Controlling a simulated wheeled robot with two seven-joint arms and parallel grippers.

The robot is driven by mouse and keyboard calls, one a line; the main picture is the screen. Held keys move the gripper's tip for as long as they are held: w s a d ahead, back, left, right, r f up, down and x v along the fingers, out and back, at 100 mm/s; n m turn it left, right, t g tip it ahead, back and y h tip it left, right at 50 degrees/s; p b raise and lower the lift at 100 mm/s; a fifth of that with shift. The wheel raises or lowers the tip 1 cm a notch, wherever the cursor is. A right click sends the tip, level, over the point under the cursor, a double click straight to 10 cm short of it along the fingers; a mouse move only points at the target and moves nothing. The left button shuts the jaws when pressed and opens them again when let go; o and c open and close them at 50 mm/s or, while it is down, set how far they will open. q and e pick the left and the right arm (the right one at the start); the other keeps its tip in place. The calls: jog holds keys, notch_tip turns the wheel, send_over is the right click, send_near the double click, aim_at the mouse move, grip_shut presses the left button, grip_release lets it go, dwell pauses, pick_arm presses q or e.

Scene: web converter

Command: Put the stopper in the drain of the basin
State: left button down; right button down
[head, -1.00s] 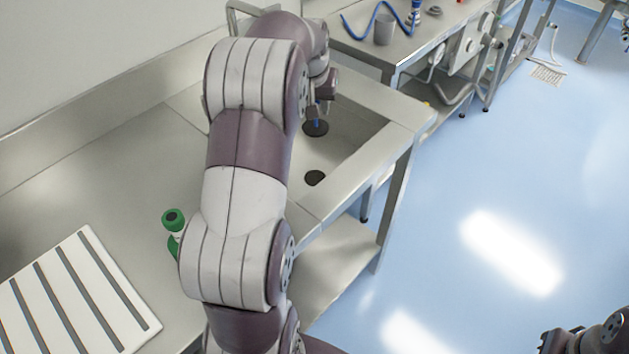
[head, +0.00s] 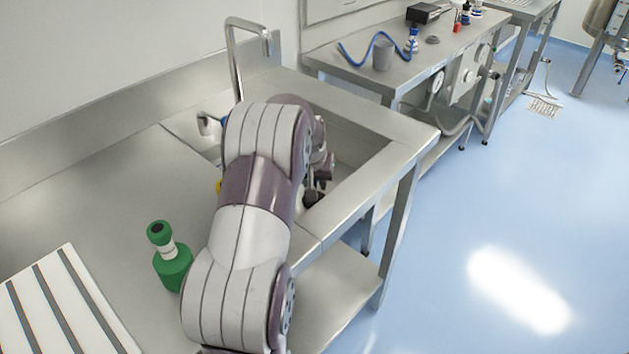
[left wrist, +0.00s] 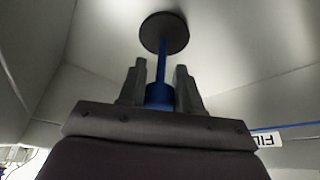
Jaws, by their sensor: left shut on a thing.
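The stopper has a dark round disc (left wrist: 164,33) on a thin blue stem. In the left wrist view, my left gripper (left wrist: 161,72) is shut on the stopper's blue handle, with the disc beyond the fingertips. In the head view, my left gripper (head: 320,182) is low inside the steel basin (head: 358,143), partly hidden by my arm. A dark patch (head: 313,198) shows on the basin floor just below it; I cannot tell drain from stopper disc there. No open drain hole shows in the wrist view. My right gripper is out of view.
A tall faucet (head: 235,62) stands behind the basin. A green bottle (head: 172,264) and a white striped rack (head: 62,306) are on the counter at left. A second bench with a grey cup (head: 382,56) and a blue hose (head: 364,44) stands behind.

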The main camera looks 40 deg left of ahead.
pick_arm(q)
jog(key=shift+f, duration=0.2)
jog(key=c, duration=0.8)
grip_release()
jog(key=shift+r, duration=0.1)
jog(key=shift+r, duration=0.25)
jog(key=p+v, duration=0.1)
jog(key=v, duration=1)
jog(key=shift+s+r, duration=0.2)
jog(key=shift+r, duration=0.1)
